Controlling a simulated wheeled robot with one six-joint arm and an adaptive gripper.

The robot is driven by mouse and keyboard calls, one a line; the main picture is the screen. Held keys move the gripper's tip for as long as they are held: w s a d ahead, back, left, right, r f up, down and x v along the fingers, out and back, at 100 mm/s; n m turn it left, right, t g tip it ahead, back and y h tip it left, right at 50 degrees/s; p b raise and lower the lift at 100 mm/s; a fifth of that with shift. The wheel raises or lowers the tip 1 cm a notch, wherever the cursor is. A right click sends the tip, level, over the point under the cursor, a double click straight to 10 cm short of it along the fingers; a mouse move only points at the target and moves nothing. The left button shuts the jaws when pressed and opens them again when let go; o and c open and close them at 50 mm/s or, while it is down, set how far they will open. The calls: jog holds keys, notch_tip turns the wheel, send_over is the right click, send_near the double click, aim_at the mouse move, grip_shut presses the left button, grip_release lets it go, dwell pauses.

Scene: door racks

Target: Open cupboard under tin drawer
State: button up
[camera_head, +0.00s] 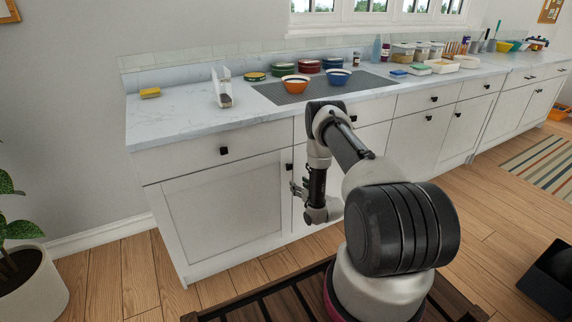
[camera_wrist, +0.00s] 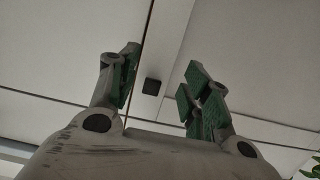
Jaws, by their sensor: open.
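A white cupboard door (camera_head: 225,205) at the left end of the counter is shut, under a shut drawer (camera_head: 215,153). No visible mark tells which drawer is the tin drawer. A small square black knob (camera_head: 289,166) sits at the door's upper right corner. My gripper (camera_head: 297,189) is in front of the cupboards near this knob. In the wrist view, my gripper (camera_wrist: 158,82) is open, with green-padded fingers apart. A black knob (camera_wrist: 151,86) shows between them, beside a door seam; contact cannot be told.
More white doors and drawers run right. A potted plant (camera_head: 30,285) stands at left. Floor before the left door is clear.

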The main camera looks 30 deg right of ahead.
jog(key=t, duration=0.2)
send_near(290, 166)
jog(key=w+f, duration=0.1)
jog(key=w, duration=0.8)
jog(key=shift+w+a+r, duration=0.15)
jog(key=shift+r, duration=0.05)
jog(key=shift+c, duration=0.2)
grip_shut()
